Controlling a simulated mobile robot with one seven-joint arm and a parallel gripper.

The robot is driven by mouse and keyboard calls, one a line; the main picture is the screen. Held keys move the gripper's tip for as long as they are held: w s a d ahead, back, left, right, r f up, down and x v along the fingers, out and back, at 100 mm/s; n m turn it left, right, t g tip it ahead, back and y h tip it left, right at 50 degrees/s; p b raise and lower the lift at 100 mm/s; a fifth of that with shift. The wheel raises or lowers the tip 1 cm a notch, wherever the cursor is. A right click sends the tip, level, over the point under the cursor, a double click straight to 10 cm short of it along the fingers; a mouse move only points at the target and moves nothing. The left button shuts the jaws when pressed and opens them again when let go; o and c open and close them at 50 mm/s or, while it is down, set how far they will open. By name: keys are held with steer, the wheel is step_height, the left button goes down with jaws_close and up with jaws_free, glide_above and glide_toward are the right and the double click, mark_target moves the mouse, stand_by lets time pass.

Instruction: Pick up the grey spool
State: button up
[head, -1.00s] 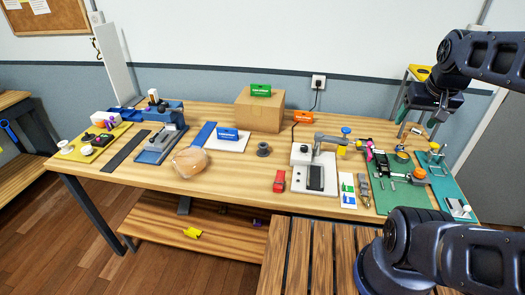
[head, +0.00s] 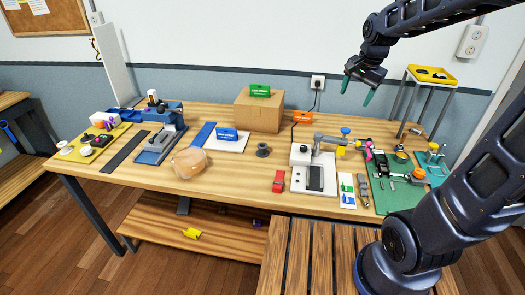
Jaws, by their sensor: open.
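The grey spool (head: 263,150) stands on the wooden workbench (head: 232,196), near its middle, in front of the cardboard box. It looks dark grey with a wide base and a narrower top. My gripper (head: 357,91) is up in the air at the upper right, above the back of the bench. Its two green-tipped fingers are apart and point down, with nothing between them. It is well to the right of the spool and higher, not touching anything.
A cardboard box (head: 259,112) carries a green block (head: 260,89). A white-based press (head: 314,178) stands right of the spool, a red block (head: 279,181) in front. A brown translucent bag (head: 189,163) lies to the left. A yellow-topped stand (head: 432,76) is behind, right.

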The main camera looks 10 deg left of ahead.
steer(key=w+a+f+m+g, duration=0.1)
steer(key=w+a+f+m, duration=0.1)
steer(key=w+a+f, duration=0.35)
steer(key=w+a+f+m, duration=0.2)
steer(key=a, duration=0.7)
steer(key=m+g+h, duration=0.1)
steer(key=m, duration=0.4)
glide_toward(262, 149)
steer(key=w, duration=0.3)
steer(key=shift+s+a+f, duration=0.1)
steer(key=shift+f, duration=2.65)
steer(key=shift+s+f, duration=0.1)
steer(key=shift+f, duration=2.65)
steer(key=c, duration=1.1)
steer(key=shift+o, duration=0.2)
steer(key=shift+r, duration=0.15)
